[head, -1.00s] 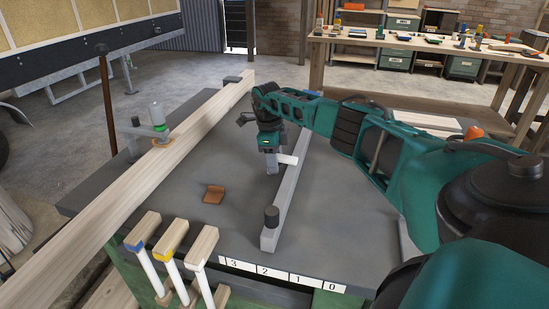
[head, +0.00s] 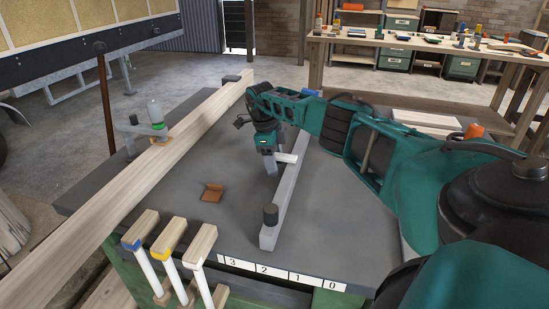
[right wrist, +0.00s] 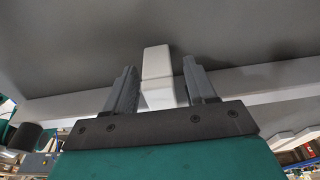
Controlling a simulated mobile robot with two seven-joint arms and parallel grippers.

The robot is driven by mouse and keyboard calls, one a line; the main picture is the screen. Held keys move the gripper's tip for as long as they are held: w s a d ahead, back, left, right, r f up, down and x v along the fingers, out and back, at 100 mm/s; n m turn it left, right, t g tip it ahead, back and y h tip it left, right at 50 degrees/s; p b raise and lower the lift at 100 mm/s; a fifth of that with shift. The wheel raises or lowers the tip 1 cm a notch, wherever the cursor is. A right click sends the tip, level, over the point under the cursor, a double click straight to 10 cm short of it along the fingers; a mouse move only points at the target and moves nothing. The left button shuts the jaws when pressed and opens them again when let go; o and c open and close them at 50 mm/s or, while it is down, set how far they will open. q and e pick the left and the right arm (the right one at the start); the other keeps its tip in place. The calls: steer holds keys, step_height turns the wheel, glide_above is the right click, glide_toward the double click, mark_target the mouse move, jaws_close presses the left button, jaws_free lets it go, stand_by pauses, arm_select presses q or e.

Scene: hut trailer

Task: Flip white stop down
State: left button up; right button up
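The white stop (head: 287,158) is a small white block at the grey bar (head: 287,203) on the dark bench top, in the head view. My right gripper (head: 271,170) points down beside it, on the left side of the bar. In the right wrist view the white stop (right wrist: 157,65) lies between the two spread fingers of my right gripper (right wrist: 160,75), with narrow gaps showing at its far end. The fingers look open around it, not closed on it. My left gripper is not in view.
A long wooden beam (head: 120,190) runs along the bench's left side, under a clamp (head: 155,118). A brown bracket (head: 212,192) lies on the bench. Several wood-topped white rods stand at the front edge, beside a numbered strip (head: 282,273).

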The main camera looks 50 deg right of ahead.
step_height(320, 180, up, 13)
steer(key=w+a+p, duration=0.1)
steer(key=w, duration=0.1)
steer(key=shift+f, duration=0.15)
steer(key=shift+w, duration=0.1)
stand_by(0.6)
